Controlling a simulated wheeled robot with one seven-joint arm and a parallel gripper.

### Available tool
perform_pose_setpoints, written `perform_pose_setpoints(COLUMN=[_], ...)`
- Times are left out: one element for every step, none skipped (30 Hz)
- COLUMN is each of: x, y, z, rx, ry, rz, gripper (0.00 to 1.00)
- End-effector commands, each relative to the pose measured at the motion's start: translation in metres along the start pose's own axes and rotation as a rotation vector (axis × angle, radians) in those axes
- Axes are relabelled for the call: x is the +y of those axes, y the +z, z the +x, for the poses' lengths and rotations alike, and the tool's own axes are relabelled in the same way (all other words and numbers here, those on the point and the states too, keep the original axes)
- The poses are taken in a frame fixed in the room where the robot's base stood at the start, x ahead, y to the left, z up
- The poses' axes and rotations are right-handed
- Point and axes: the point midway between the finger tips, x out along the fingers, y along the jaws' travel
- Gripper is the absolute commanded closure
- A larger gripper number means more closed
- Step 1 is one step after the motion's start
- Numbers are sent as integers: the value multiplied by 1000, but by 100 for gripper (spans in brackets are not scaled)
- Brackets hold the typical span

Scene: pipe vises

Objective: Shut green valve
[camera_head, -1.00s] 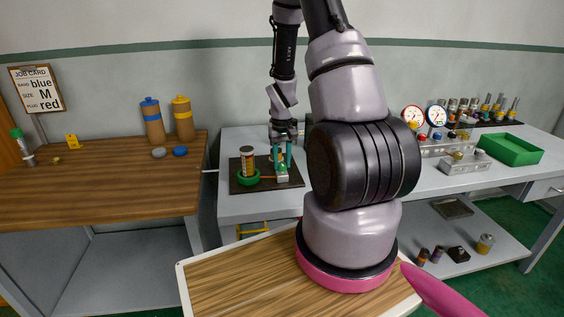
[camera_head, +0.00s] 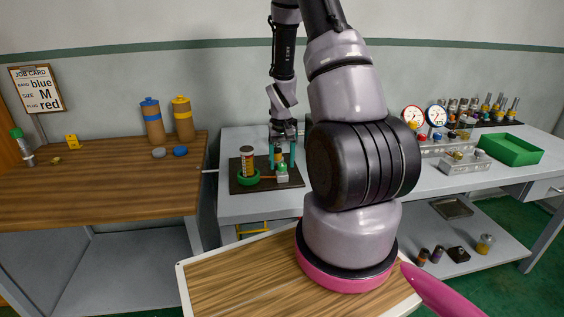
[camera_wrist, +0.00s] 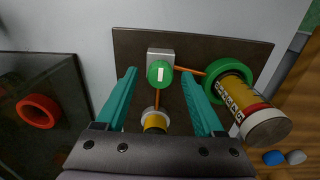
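The green valve (camera_wrist: 160,73) is a round green knob with a white bar on top, set on a grey block on a dark board (camera_wrist: 145,42). The bar runs roughly up-down in the wrist view. Orange lines lead from it toward the green ring and a small yellow cylinder (camera_wrist: 154,122). In the head view the valve (camera_head: 282,169) sits on the board's right part. My gripper (camera_wrist: 158,75) is open, its two teal fingers apart on either side of the valve in the wrist view. Their height above it is hard to tell, and contact is not visible. My gripper (camera_head: 283,157) also shows in the head view.
A banded canister (camera_wrist: 240,98) stands in a green ring (camera_wrist: 214,72) beside the valve, close to one finger. A red ring (camera_wrist: 38,111) lies on a dark panel at left. Gauges (camera_head: 412,117) and a green tray (camera_head: 510,149) are farther right on the bench.

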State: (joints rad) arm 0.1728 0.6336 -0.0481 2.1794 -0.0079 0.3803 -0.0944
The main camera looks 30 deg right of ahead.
Motion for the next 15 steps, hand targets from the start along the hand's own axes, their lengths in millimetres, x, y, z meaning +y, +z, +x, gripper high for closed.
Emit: perform_pose_setpoints(x=[0,0,0,0,0,0,0,0,0,0,0,0,0,0,0], y=[0,0,0,0,0,0,0,0,0,0,0,-1,0,-1,-1], z=[0,0,0,0,0,0,0,-1,-4,-6,-10,-16,-20,-26,-34], rx=[0,-1,-1,-1,-1,-1,-1,-1,0,0,2,3,3,4,4], ry=[0,0,0,0,0,0,0,0,0,0,0,0,0,0,0], rz=[0,0,-1,-1,-1,-1,-1,-1,-1,-1,-1,-1,-1,-2,-2], gripper=[31,31,31,31,31,31,31,31,31,31,31,31,31,31,31])
